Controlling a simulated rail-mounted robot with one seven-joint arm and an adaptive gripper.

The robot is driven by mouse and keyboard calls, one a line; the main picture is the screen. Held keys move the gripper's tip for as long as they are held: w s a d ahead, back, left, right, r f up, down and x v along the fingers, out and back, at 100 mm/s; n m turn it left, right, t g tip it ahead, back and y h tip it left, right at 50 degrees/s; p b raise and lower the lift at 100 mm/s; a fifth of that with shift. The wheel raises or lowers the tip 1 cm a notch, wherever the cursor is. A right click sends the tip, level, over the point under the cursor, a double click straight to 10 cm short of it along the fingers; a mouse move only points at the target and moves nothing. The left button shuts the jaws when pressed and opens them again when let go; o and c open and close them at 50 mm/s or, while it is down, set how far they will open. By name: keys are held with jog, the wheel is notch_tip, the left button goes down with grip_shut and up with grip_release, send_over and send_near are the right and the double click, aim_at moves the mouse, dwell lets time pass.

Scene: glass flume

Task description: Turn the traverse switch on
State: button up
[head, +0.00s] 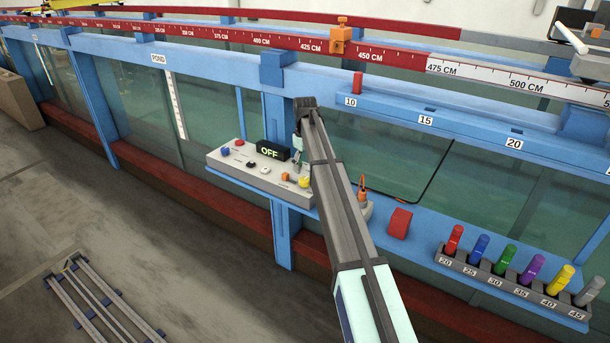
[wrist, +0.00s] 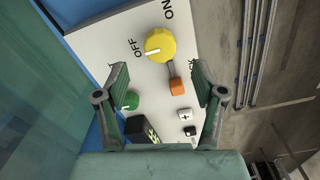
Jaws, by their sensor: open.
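The control panel (head: 228,163) is a pale sloped box on a blue shelf at the flume wall. Its dark display (head: 269,151) reads OFF. A round yellow knob (head: 304,182) sits at the panel's right end, and it also shows in the wrist view (wrist: 161,42). OFF and ON are printed beside it, and its white pointer is on the OFF side. No full switch name is readable. My gripper (wrist: 160,68) is open and empty over the panel. The yellow knob lies beyond the fingertips, apart from them. In the head view, my arm hides part of the panel.
A red block (head: 400,221) and a rack (head: 480,272) of coloured cylinders stand on the shelf to the right.

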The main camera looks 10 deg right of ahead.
aim_at(305, 179)
jog(key=shift+f+p, duration=0.8)
jog(key=shift+f, duration=2.3)
jog(key=c, duration=1.1)
